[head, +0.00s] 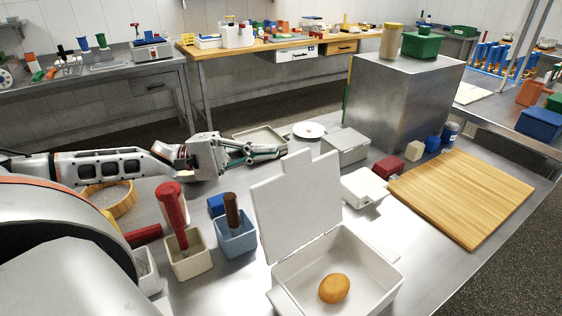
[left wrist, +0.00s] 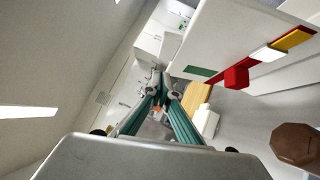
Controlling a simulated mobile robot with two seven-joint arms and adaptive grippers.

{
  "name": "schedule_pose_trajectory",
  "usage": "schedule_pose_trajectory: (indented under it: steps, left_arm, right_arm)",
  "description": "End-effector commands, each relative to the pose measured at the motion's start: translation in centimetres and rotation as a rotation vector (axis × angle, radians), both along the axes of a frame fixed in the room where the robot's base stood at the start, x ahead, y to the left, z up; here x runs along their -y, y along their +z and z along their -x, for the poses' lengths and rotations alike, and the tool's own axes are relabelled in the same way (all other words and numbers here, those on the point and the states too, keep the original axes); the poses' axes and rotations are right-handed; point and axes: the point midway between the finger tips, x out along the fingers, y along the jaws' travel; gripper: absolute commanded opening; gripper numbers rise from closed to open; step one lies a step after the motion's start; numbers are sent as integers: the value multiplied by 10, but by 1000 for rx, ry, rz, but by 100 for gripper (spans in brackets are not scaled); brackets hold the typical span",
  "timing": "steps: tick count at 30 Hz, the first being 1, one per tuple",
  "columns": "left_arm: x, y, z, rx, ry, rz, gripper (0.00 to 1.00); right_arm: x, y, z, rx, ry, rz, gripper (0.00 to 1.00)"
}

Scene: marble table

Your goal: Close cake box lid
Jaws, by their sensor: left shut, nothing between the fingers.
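The white cake box (head: 367,256) stands open at the front of the grey table. A round orange-brown item (head: 334,288) lies inside it. Its white lid (head: 297,208) stands raised and tilted back at the box's far left side. My left gripper (head: 283,150) is shut and empty. It is beyond the lid's upper edge, its fingers pointing right, apart from the lid as far as I can tell. In the left wrist view the green-sided fingers (left wrist: 160,75) meet at their tips. My right gripper is not in view.
A cream holder (head: 188,262) and a blue holder (head: 236,242) with upright handles stand left of the lid. A white container (head: 363,188) and grey box (head: 346,147) stand behind. A wooden board (head: 465,198) lies right. A large metal block (head: 402,100) stands at the back.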

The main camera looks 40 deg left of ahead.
Motion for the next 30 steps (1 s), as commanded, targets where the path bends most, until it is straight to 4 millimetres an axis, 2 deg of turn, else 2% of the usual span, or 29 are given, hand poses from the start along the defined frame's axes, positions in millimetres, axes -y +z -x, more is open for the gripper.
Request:
schedule_pose_trajectory:
  steps: [1, 3, 10, 30]
  left_arm:
    - [7, -3, -3, -1, -1, 2, 0]
    - [17, 6, 2, 0, -2, 4, 0]
    - [38, 12, 9, 1, -1, 2, 0]
    - [38, 14, 9, 4, 1, -11, 0]
  right_arm:
    - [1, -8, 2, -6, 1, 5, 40]
    - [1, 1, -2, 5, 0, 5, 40]
    - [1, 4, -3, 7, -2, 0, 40]
    - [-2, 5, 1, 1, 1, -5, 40]
